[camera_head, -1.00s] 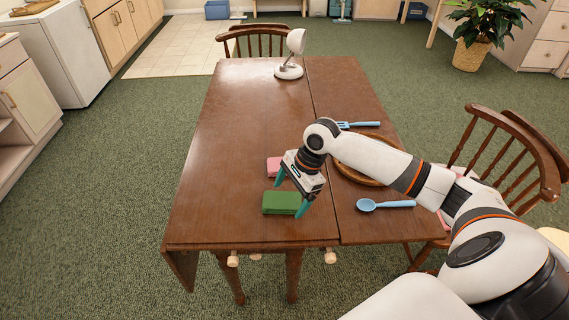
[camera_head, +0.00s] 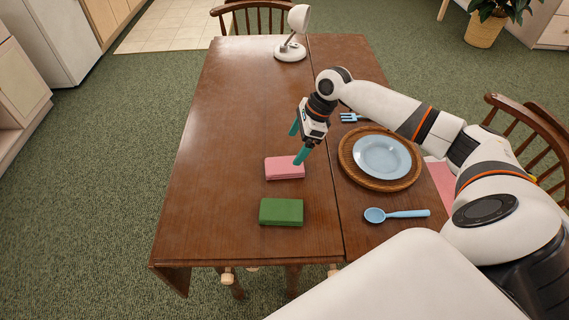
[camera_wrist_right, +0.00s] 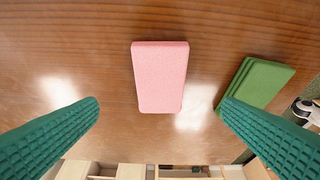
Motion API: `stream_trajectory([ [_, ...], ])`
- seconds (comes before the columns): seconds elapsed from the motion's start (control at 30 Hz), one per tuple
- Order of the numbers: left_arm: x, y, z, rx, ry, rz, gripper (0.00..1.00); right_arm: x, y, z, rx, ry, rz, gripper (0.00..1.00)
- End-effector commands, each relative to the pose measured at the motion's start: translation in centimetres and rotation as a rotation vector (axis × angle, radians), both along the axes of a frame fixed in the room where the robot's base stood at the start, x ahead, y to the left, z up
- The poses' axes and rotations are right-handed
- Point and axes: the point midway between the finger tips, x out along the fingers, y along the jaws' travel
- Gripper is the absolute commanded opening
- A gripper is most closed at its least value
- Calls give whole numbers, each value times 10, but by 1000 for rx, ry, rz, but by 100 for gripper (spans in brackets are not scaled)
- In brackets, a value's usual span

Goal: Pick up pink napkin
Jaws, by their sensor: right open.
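The pink napkin (camera_head: 284,168) lies folded flat on the wooden table (camera_head: 240,110), just behind a folded green napkin (camera_head: 281,212). My right gripper (camera_head: 297,144) is open and empty above the table, at the far side of the pink napkin; one teal finger overlaps the napkin's right edge in the head view. In the right wrist view, the pink napkin (camera_wrist_right: 160,76) shows between and beyond the two spread teal fingers, touching neither. The green napkin (camera_wrist_right: 258,82) shows at the right, beside a fingertip. My left gripper is not in view.
A blue plate (camera_head: 382,157) sits on a round wicker mat (camera_head: 352,170) at the right. A blue spoon (camera_head: 397,214) and blue fork (camera_head: 352,117) lie near it. A white lamp (camera_head: 290,50) stands at the far end. The table's left side is clear.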

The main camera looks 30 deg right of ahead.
Motion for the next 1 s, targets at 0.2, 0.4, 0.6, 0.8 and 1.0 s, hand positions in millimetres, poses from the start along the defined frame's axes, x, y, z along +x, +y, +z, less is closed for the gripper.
stream_trajectory([
  [0.2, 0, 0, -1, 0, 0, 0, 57, 5, 9, -25, 0, -2, 1, 89],
  [0.4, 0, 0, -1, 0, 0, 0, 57, 6, 13, -36, -1, 1, 2, 89],
  [0.6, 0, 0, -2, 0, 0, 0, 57, 10, 23, -65, 1, 1, 2, 89],
  [0.8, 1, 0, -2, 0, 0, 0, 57, 13, 26, -76, -2, -1, 1, 89],
  [1.0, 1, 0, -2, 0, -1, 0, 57, 13, 26, -76, -2, -1, 1, 76],
])
